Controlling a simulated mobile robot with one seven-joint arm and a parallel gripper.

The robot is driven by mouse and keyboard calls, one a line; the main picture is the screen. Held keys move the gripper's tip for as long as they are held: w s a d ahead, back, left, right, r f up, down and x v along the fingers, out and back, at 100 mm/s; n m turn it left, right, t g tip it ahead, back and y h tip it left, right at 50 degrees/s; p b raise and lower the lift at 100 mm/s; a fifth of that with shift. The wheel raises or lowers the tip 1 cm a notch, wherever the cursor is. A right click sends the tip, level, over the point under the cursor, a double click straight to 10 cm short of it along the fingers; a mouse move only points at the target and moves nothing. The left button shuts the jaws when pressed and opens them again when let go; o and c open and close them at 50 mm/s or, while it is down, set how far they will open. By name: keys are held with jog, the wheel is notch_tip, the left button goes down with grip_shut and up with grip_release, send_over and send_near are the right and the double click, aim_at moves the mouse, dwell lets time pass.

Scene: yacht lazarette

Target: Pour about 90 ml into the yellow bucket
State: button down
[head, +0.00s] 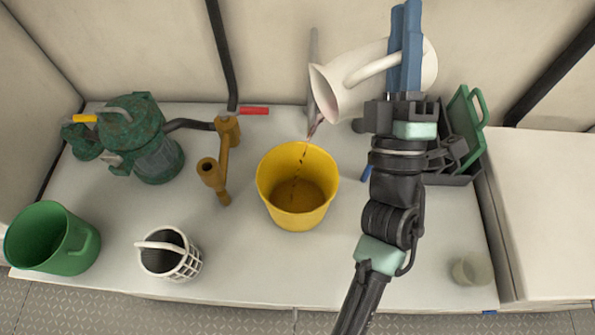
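The yellow bucket (276,215) stands upright on the white bench, with brown liquid inside. My gripper (407,45) is above and to the right of it, its two blue fingers closed around a white jug (345,92). The jug is tilted with its mouth toward the left, and a thin brown stream (304,150) falls from its lip into the bucket. The level inside the jug is hidden.
A green pump (140,135) and a brown pipe fitting (216,172) are left of the bucket. A green mug-like container (52,240) and a white basket strainer (170,256) stand at the front left. A dark crate (462,178) and a translucent cup (472,269) are at right.

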aim_at(431, 54)
jog(key=shift+a+r, duration=0.1)
jog(key=shift+a, duration=0.05)
jog(key=d+m+h+p, duration=0.1)
jog(key=m+p, duration=0.1)
jog(key=w+d+m+g+h+p, duration=0.1)
jog(key=d+m+h+p, duration=0.1)
jog(key=p, duration=0.1)
jog(key=w+d+f+m+g+h+p, duration=0.1)
jog(key=d+p, duration=0.1)
jog(key=shift+w+m, duration=0.15)
jog(key=shift+m, duration=0.25)
jog(key=shift+f+g+h, duration=0.15)
jog(key=shift+g+h, duration=0.15)
jog(key=shift+h, duration=0.1)
jog(key=shift+w+d+m+g+p, duration=0.3)
jog(key=shift+d+m+p, duration=0.1)
jog(key=shift+p, duration=0.45)
jog(key=shift+f, duration=0.1)
jog(key=shift+m+h+p, duration=0.3)
jog(key=shift+p, duration=0.05)
